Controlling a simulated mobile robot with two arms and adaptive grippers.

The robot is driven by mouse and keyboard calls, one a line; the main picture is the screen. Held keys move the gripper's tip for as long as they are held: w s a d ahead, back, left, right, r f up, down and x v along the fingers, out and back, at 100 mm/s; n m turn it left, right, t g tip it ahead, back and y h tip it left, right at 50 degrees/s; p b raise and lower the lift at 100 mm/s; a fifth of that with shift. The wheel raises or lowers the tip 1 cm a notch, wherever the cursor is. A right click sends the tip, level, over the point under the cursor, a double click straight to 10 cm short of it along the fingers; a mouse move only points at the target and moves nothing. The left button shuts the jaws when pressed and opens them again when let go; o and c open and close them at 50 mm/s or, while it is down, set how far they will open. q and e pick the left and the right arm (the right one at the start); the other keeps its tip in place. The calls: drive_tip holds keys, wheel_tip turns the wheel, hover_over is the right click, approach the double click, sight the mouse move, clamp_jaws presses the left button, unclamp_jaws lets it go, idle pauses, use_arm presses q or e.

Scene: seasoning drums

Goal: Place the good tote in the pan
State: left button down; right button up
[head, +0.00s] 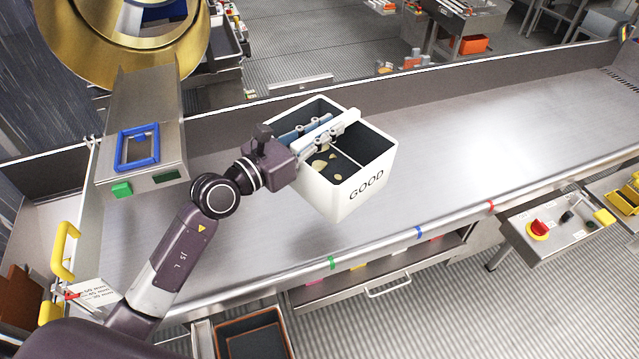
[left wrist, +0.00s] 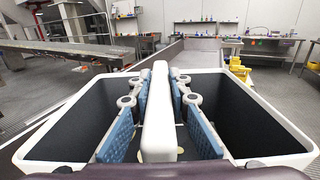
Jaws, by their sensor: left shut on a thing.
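The good tote (head: 345,195) is a white box with a dark inside and the word GOOD on its front. A central handle divides it, and a few pale yellow chips lie inside. My left gripper (head: 324,132) is shut on this handle from above. In the left wrist view the gripper's blue pads (left wrist: 157,95) lie on both sides of the white handle (left wrist: 160,125). The pan (head: 480,135) is a long, shiny metal trough. The tote is over its left-middle part and looks upright; I cannot tell whether it touches the floor of the pan. My right gripper is out of view.
A metal chute with a blue frame (head: 138,147) and a gold drum ring (head: 125,40) stand at the left. A control panel with a red knob (head: 539,229) is at the right front. The pan's right part is clear. Its front rim carries green, blue and red marks.

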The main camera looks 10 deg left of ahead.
use_arm(q)
drive_tip(key=b, duration=0.2)
hover_over(323, 174)
drive_tip(key=f, duration=0.5)
drive_tip(key=shift+d+f, duration=0.3)
drive_tip(key=shift+d, duration=0.1)
drive_tip(key=shift+a+f+b, duration=0.15)
drive_tip(key=shift+f+b, duration=0.05)
drive_tip(key=shift+f, duration=0.4)
drive_tip(key=shift+a+f+b, duration=0.15)
drive_tip(key=shift+f+b, duration=0.05)
drive_tip(key=shift+f, duration=0.4)
drive_tip(key=shift+a+f+b, duration=0.2)
drive_tip(key=shift+f+b, duration=0.4)
drive_tip(key=shift+f, duration=0.5)
drive_tip(key=shift+d+f, duration=0.15)
drive_tip(key=shift+f, duration=0.2)
wheel_tip(323, 174, down, 2)
drive_tip(key=shift+f+b, duration=0.2)
drive_tip(key=shift+b, duration=1)
drive_tip(key=shift+f+b, duration=0.35)
drive_tip(key=shift+f, duration=0.2)
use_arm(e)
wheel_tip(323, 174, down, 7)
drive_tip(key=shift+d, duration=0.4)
use_arm(q)
drive_tip(key=shift+r, duration=0.1)
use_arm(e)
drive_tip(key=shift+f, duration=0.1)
